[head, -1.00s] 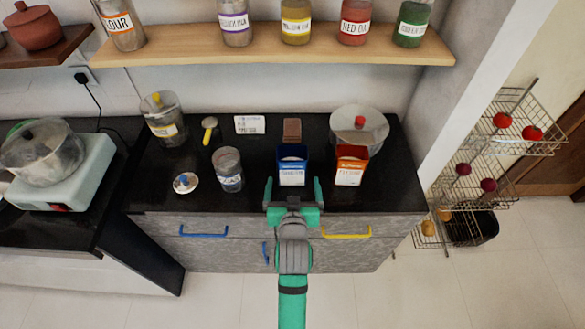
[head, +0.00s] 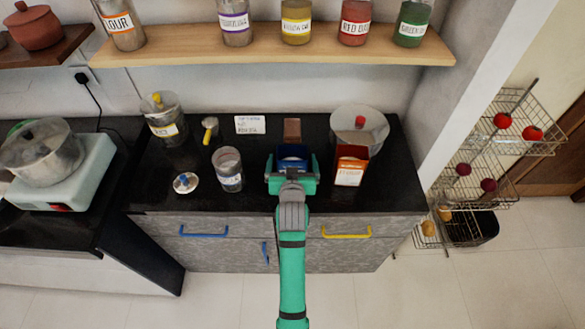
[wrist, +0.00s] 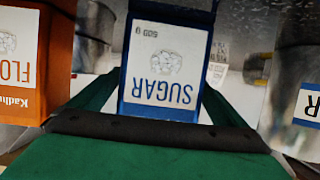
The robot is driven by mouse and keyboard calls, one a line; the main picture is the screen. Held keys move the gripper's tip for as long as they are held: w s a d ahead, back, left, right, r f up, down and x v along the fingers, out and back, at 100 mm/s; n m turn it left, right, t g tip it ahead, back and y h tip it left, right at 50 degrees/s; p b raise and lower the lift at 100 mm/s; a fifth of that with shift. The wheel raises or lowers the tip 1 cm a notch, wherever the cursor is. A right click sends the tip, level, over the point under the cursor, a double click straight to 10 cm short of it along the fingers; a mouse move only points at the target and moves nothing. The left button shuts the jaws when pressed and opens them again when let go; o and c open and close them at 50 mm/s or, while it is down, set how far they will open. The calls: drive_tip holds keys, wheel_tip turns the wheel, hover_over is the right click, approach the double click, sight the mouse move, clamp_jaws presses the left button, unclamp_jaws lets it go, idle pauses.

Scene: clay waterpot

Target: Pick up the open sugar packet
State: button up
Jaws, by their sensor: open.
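The sugar packet (head: 292,152) is blue with an open top and stands on the black counter. In the wrist view the sugar packet (wrist: 165,65) shows its white SUGAR label upside down. My gripper (head: 292,168) is at the packet's front side, with one green finger to each side of it. In the wrist view my gripper (wrist: 160,105) is open, with the packet between its spread fingers. Its grip on the packet is not closed. The packet's lower part is hidden behind my gripper in the head view.
An orange flour packet (head: 350,165) stands close on the right. A glass jar (head: 229,170) stands to the left, with a small lid (head: 186,183) beyond it. A steel pot (head: 345,123) is behind the flour packet. A shelf (head: 270,47) of jars runs above.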

drive_tip(key=shift+x, duration=1.05)
drive_tip(key=c, duration=1.3)
drive_tip(key=shift+c, duration=0.3)
drive_tip(key=shift+r, duration=0.15)
drive_tip(key=shift+r, duration=0.6)
drive_tip(key=s+a+r, duration=0.2)
drive_tip(key=s+r, duration=0.9)
drive_tip(key=s, duration=0.3)
drive_tip(key=shift+r, duration=0.3)
